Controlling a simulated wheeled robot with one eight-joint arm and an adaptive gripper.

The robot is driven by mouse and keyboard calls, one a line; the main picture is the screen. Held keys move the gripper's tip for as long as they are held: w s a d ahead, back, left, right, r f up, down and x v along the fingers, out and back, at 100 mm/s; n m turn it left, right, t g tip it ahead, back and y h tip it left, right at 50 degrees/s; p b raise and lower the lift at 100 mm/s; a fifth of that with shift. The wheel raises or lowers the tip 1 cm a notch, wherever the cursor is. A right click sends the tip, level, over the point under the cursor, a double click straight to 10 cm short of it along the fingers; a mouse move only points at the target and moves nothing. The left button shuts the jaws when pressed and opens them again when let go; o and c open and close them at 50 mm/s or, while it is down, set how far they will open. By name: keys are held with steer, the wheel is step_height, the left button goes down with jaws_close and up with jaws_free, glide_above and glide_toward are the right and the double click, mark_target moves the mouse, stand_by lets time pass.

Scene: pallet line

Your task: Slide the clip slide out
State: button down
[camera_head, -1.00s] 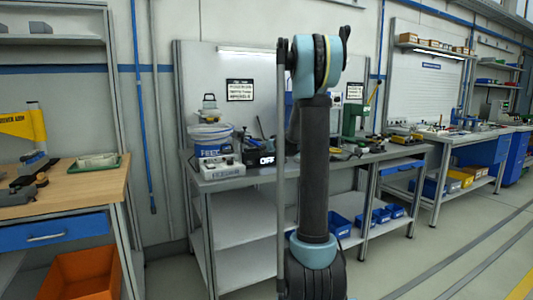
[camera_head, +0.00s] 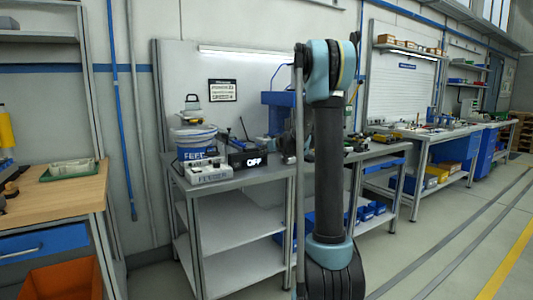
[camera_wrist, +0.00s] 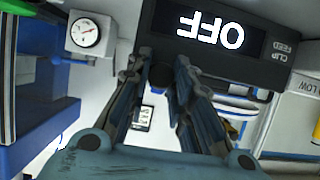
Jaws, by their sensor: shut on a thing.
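The clip feed unit is a black box with a lit "OFF" display. In the head view its display (camera_head: 249,160) faces me on the grey bench, just left of my arm. In the wrist view the unit (camera_wrist: 218,30) is upside down at the top, with a "CLIP FEED" label at its right. A dark round knob (camera_wrist: 161,77), seemingly the clip slide's handle, sits below the unit's edge. My gripper (camera_wrist: 158,66) has its two fingers on either side of this knob and is shut on it. The rest of the slide is hidden. The head view does not show the fingers clearly.
A white "FEEDER" box (camera_head: 209,171) and a labelled bucket (camera_head: 196,143) stand left of the unit. A blue machine (camera_head: 279,104) stands behind. In the wrist view a round gauge (camera_wrist: 86,35) is at upper left. The floor at right is clear.

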steer(key=c, duration=1.4)
jaws_free()
steer(key=shift+w+d, duration=0.15)
steer(key=shift+d, duration=0.2)
steer(key=shift+a, duration=0.1)
steer(key=v, duration=1.2)
steer(key=shift+f, duration=0.1)
